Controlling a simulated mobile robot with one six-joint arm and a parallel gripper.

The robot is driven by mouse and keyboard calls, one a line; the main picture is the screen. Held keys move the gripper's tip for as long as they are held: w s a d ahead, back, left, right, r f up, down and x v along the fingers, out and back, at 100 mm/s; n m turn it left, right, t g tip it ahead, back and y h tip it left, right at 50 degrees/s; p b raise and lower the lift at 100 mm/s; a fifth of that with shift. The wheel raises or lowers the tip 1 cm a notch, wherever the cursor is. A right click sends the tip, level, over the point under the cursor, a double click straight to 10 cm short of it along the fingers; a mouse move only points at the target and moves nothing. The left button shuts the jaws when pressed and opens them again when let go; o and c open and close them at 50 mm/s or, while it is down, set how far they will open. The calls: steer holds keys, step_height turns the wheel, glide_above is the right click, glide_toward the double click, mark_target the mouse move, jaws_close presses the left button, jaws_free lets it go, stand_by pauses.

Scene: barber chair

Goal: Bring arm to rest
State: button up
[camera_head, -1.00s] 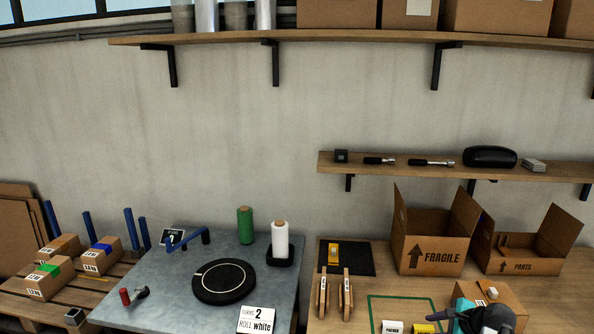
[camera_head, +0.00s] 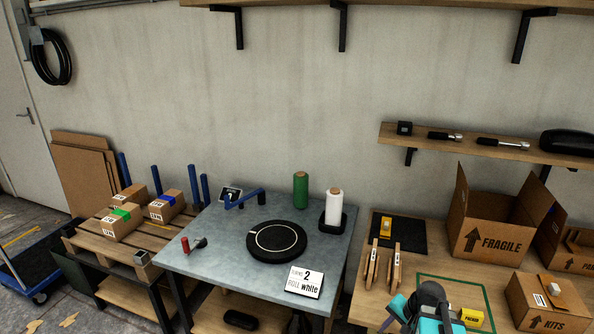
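My gripper (camera_head: 392,312) shows at the bottom edge, at the end of my dark and teal arm (camera_head: 430,310), over the front of the wooden bench (camera_head: 365,300). Only part of it is in view, and whether its fingers are open or shut cannot be told. A yellow block (camera_head: 472,316) is just right of the arm, near a green outlined area (camera_head: 455,281). I cannot tell whether anything is in the gripper.
A grey table (camera_head: 215,262) holds a black turntable (camera_head: 276,241), green roll (camera_head: 300,189), white roll (camera_head: 333,206) and a sign (camera_head: 304,282). Boxes labelled FRAGILE (camera_head: 490,225) and KITS (camera_head: 549,303) stand right. A pallet (camera_head: 105,243) with small boxes is left.

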steer(key=s+a+f+n+g+h, duration=0.1)
steer(key=s+a+f+n, duration=0.1)
steer(key=a+n, duration=0.4)
steer(key=s+a+f+n+g+h, duration=0.1)
steer(key=s+a+f+n, duration=0.2)
steer(key=a, duration=0.4)
steer(key=s+f+g+b, duration=0.5)
steer(key=s+f+b, duration=0.5)
steer(key=s+f, duration=1.4)
step_height(320, 180, down, 4)
steer(key=shift+s+d+f+n+g, duration=0.1)
steer(key=shift+s+d+n+g, duration=0.05)
steer(key=shift+n+g, duration=0.15)
steer(key=shift+c, duration=0.9)
steer(key=shift+d, duration=0.1)
